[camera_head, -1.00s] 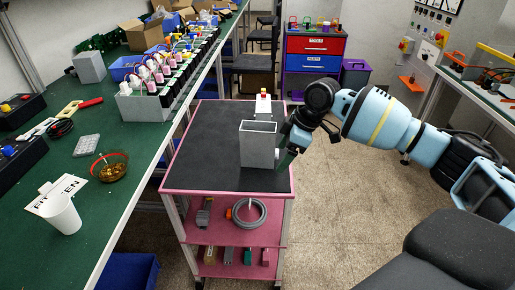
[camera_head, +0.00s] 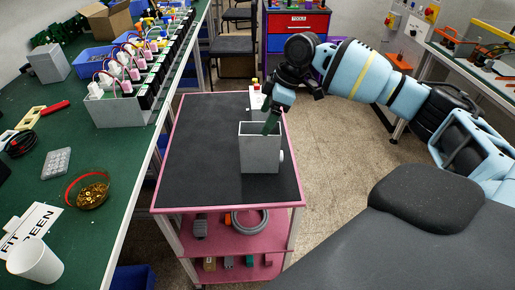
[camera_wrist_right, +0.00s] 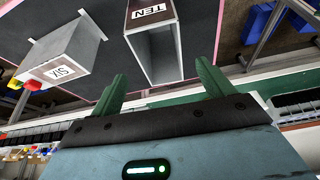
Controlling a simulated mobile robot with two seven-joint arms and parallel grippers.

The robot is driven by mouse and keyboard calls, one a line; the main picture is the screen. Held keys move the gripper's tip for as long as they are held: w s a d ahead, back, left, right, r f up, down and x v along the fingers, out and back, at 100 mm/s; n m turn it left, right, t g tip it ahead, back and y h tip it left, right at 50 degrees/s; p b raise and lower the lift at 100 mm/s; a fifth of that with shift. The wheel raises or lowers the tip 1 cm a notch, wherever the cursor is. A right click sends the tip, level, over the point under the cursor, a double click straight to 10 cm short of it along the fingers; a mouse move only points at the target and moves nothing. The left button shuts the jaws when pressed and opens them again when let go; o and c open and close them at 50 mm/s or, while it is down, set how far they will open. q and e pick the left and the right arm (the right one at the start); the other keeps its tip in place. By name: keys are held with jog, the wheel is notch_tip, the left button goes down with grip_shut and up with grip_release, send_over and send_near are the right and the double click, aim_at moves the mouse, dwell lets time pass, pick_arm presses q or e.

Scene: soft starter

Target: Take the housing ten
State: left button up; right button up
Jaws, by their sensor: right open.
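The housing marked TEN shows in the right wrist view (camera_wrist_right: 150,50) as a grey box with an open end. In the head view, the grey open-topped box (camera_head: 260,155) upright on the cart's dark top appears to be this housing; its label is not visible there. My right gripper (camera_head: 270,128) is over the box's back right rim, pointing down. In the wrist view its green fingers (camera_wrist_right: 160,88) are spread wide, with the TEN housing ahead between them and nothing clearly gripped. Contact cannot be told. My left gripper is not in view.
A second housing, marked SIX (camera_wrist_right: 68,55), with red and yellow buttons, stands behind the box. The pink cart (camera_head: 227,209) has bare room on its left and front. A green bench (camera_head: 95,150) with a row of housings (camera_head: 118,108) stands left.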

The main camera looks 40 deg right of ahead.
aim_at(257, 137)
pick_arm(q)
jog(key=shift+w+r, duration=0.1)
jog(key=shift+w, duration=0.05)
pick_arm(e)
jog(key=x, duration=0.7)
jog(key=shift+f, duration=0.45)
jog(key=shift+s, duration=0.15)
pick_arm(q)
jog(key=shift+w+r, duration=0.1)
pick_arm(e)
jog(key=shift+f, duration=0.25)
jog(key=c, duration=1.6)
jog(key=shift+r, duration=0.1)
